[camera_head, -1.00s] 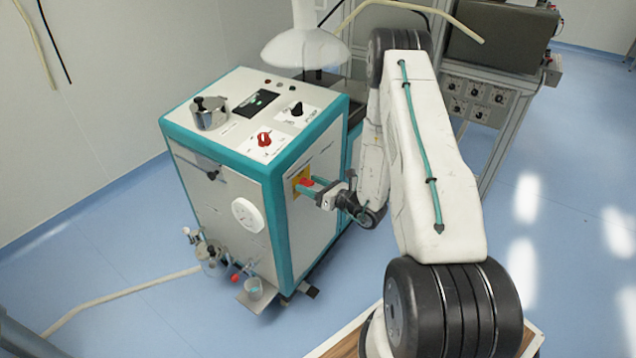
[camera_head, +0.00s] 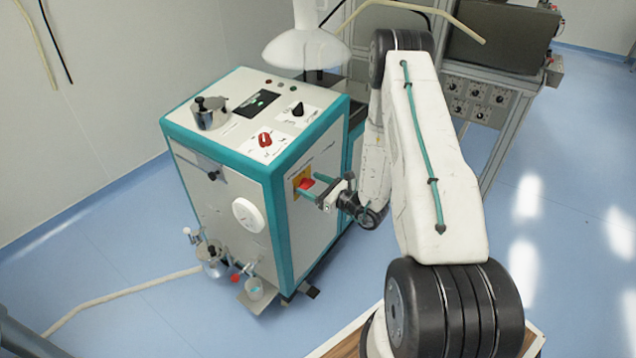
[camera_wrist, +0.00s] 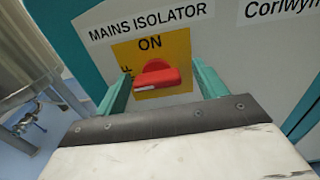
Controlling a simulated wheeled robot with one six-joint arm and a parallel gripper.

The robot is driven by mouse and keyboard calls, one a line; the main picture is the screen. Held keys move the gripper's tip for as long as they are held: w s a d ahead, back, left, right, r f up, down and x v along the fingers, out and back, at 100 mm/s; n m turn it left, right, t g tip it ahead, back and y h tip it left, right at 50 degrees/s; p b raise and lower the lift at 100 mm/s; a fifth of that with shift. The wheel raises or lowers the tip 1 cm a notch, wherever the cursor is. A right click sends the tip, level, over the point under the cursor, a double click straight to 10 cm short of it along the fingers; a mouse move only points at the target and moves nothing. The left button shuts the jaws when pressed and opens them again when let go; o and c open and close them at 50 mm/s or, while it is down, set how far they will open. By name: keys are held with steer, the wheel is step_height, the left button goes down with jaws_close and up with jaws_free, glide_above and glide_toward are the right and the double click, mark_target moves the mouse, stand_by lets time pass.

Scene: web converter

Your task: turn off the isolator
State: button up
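The isolator has a red handle (camera_wrist: 157,76) on a yellow plate (camera_wrist: 179,45), under a "MAINS ISOLATOR" label. "ON" is printed above the handle; a letter F shows at its left, the rest hidden by a finger. The handle lies nearly level across the wrist view, a pale mark near its left end. In the head view the red handle (camera_head: 306,183) is on the side of the teal-edged cabinet (camera_head: 318,222). My gripper (camera_wrist: 162,70) is open, its teal fingers on either side of the handle, with gaps visible. It also shows in the head view (camera_head: 309,182).
The cabinet top carries a red knob (camera_head: 265,140), a black knob (camera_head: 297,109) and a metal pot (camera_head: 209,113). A grey rack (camera_head: 515,110) stands behind at right.

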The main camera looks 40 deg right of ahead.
steer(key=shift+a, duration=0.15)
steer(key=v, duration=0.7)
steer(key=shift+s, duration=0.4)
